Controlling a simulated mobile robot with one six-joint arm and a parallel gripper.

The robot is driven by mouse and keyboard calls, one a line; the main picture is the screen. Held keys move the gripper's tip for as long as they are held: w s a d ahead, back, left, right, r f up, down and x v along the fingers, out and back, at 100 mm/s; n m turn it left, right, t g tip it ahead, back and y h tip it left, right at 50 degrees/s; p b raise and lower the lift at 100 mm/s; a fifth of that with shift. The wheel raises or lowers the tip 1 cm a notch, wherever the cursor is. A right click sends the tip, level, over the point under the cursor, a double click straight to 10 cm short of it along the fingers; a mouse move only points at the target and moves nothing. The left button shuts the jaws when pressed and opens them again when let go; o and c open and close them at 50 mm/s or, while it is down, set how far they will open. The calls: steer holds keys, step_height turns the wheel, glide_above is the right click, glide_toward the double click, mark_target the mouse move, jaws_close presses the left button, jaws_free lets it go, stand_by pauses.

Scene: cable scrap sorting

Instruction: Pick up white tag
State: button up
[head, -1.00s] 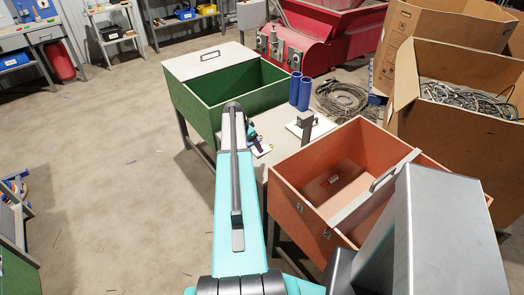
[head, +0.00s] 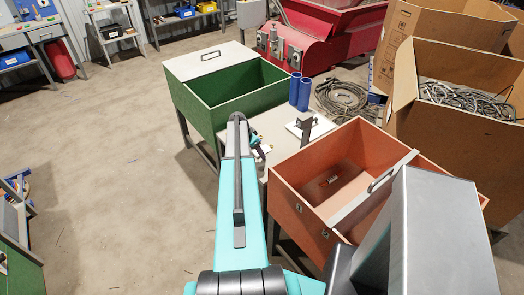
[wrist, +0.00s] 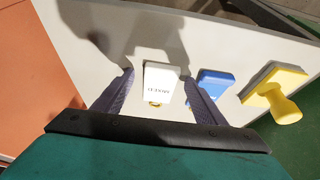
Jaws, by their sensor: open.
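The white tag (wrist: 159,82) lies on the pale tabletop in the wrist view, with dark printing on its face and a small yellow bit at its lower edge. My gripper (wrist: 158,78) is open, with one finger to the left of the tag and the other close to its right edge. I cannot tell whether the right finger touches it. In the head view my arm hides most of the gripper, and I cannot make out the tag clearly.
The table (head: 272,122) sits between a green bin (head: 203,116) and an orange bin (head: 290,186). Two blue cylinders (head: 300,92) stand at its back.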

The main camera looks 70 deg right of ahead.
steer(key=c, duration=1.1)
steer(key=shift+r, duration=0.15)
steer(key=shift+r+b, duration=0.7)
steer(key=shift+r, duration=0.1)
steer(key=shift+b+v, duration=0.45)
steer(key=shift+v, duration=0.35)
steer(key=shift+s+a+r+b, duration=0.3)
steer(key=shift+a+b, duration=0.45)
steer(key=shift+a, duration=1.8)
steer(key=shift+s+a+r+b, duration=0.35)
steer(key=shift+a+b, duration=0.45)
steer(key=shift+a, duration=1.8)
steer(key=shift+s+a+r+b, duration=0.15)
steer(key=shift+s+a+b, duration=0.45)
steer(key=shift+a, duration=1.95)
steer(key=shift+w, duration=0.2)
